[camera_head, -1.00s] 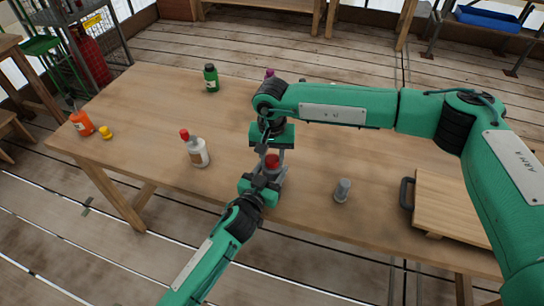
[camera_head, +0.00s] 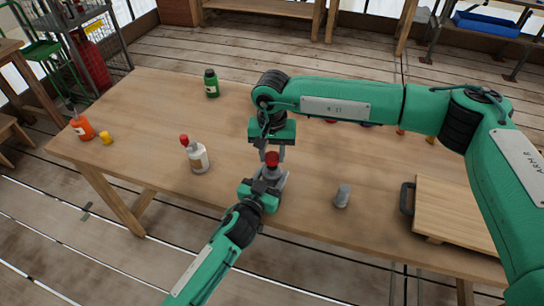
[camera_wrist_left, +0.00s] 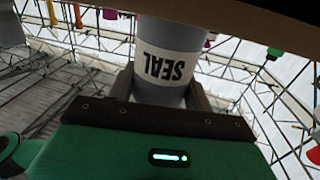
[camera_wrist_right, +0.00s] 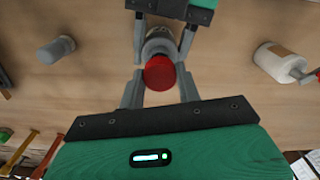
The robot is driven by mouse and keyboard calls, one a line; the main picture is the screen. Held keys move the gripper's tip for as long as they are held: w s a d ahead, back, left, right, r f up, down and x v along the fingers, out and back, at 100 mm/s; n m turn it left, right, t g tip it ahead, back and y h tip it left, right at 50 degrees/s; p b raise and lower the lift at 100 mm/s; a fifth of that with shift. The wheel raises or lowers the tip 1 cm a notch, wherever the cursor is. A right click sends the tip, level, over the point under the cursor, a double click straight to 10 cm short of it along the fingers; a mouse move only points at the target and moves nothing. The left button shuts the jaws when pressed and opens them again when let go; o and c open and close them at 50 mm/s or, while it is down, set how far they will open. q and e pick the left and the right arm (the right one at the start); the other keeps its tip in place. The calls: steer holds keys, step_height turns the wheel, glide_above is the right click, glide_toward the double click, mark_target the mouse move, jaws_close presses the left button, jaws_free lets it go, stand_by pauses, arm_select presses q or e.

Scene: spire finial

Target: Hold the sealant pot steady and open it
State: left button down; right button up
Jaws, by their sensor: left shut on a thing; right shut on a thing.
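The sealant pot (camera_head: 270,179) is a grey vessel with a white band. In the left wrist view its label reads SEAL on the pot (camera_wrist_left: 169,65). My left gripper (camera_head: 265,184) is shut on the pot's body from the front. The red lid (camera_head: 272,159) is at the top of the pot, and it shows in the right wrist view (camera_wrist_right: 160,73). My right gripper (camera_head: 272,155) reaches down from above and is shut on the red lid, one finger on each side. I cannot tell whether there is a gap between lid and pot.
A white bottle with a red cap (camera_head: 197,157) stands left of the pot. A grey cylinder (camera_head: 343,195) stands to its right, and a wooden board with a dark handle (camera_head: 460,215) lies farther right. A green bottle (camera_head: 211,84) stands farther back.

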step_height(320, 180, up, 2)
steer(key=shift+r, duration=0.15)
arm_select(q)
steer(key=c, duration=0.5)
jaws_free()
steer(key=shift+s, duration=0.1)
